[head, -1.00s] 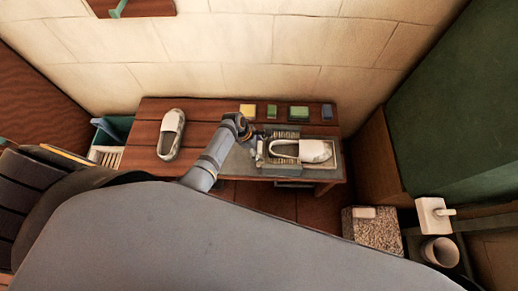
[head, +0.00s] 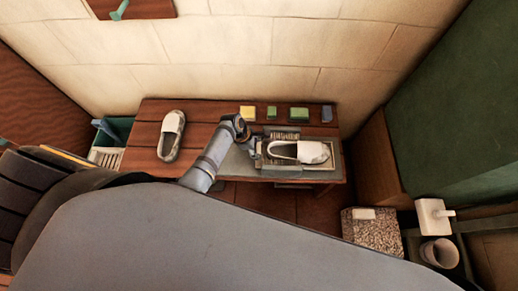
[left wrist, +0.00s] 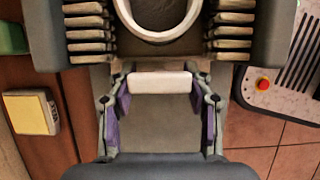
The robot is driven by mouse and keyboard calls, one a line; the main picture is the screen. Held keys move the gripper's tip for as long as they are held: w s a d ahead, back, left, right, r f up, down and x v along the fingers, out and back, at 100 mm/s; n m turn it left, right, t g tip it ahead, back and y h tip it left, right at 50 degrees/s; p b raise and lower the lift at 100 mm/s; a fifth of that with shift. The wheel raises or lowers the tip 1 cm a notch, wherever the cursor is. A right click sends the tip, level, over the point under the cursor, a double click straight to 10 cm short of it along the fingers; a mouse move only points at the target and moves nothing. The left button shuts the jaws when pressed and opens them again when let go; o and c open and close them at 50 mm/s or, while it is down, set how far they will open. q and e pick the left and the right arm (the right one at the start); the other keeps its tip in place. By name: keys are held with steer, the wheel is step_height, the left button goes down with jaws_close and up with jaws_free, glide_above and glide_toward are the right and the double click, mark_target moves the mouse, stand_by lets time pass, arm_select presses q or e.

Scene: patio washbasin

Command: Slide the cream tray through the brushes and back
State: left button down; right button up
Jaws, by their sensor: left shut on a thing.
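The cream tray carries a white shoe (head: 300,152) at the right of the wooden table. Its cream handle bar (left wrist: 160,82) lies between the fingers of my left gripper (head: 255,149), which is shut on it. The fingers also show in the left wrist view. Brush blocks (left wrist: 88,32) (left wrist: 231,30) stand on both sides of the shoe's near end; the back brush (head: 286,133) shows in the head view. The front brush is hard to make out there. My right gripper is not in view.
A second white shoe (head: 171,136) stands on the table's left. Yellow (head: 247,112), green (head: 299,113) and blue (head: 327,113) blocks line the back edge. A panel with a red button (left wrist: 263,84) lies near the front. A stone block (head: 370,228) and cup (head: 439,252) are at right.

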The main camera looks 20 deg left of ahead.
arm_select(q)
steer(key=s+a+p, duration=0.1)
steer(key=a, duration=0.3)
steer(key=s+a+p, duration=0.1)
steer(key=a+p, duration=0.1)
steer(key=a, duration=0.3)
steer(key=s+a+p, duration=0.1)
steer(key=s+a, duration=0.1)
steer(key=a, duration=0.2)
steer(key=shift+a+p, duration=0.3)
steer(key=shift+a, duration=0.05)
steer(key=shift+s+a, duration=0.15)
steer(key=shift+a, duration=0.65)
steer(key=c, duration=0.5)
jaws_free()
steer(key=shift+s+a, duration=0.1)
steer(key=shift+a, duration=0.05)
steer(key=shift+r, duration=0.1)
steer(key=v, duration=1.1)
steer(key=shift+a+r, duration=0.15)
steer(key=shift+r, duration=0.2)
